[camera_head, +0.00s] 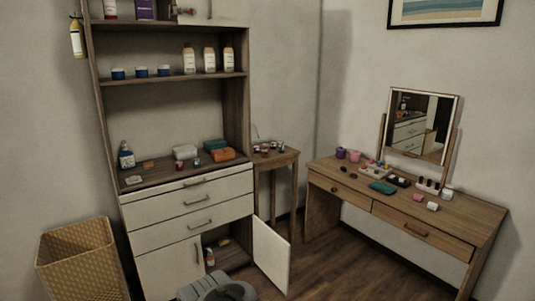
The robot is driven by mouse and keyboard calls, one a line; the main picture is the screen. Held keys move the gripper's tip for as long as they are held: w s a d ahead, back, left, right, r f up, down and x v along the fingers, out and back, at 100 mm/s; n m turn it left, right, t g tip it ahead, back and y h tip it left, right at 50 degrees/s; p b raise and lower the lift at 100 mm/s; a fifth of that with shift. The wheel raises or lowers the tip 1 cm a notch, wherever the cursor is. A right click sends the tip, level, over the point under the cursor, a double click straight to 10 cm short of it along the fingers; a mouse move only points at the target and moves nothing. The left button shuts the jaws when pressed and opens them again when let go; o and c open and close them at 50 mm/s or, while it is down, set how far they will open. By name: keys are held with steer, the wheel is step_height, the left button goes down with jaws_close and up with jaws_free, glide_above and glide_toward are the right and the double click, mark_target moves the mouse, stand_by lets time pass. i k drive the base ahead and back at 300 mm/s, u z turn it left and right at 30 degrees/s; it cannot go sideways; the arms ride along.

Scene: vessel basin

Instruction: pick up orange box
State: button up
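An orange box (223,154) lies on the counter of the tall wooden cabinet (165,177), near the right end of the open shelf bay. A teal box (214,145) sits just behind it, and a pale box (185,152) is to its left. A smaller orange-brown item (149,165) lies farther left on the same counter; it is too small to tell what it is. My gripper is not in view. A grey rounded part of my arm shows at the bottom edge, well below the counter and apart from the orange box.
The lower right cabinet door (270,255) stands open into the room. A woven basket (80,262) is at the left. A side table (276,155) and a dressing table (400,200) with a mirror stand to the right. Wooden floor (335,268) is clear between.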

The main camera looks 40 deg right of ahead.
mark_target(220, 158)
steer(key=z, duration=0.7)
steer(key=i, duration=0.95)
steer(key=z, duration=0.5)
steer(key=i, duration=1)
steer(key=u, duration=1)
steer(key=i, duration=0.8)
steer(key=u, duration=0.9)
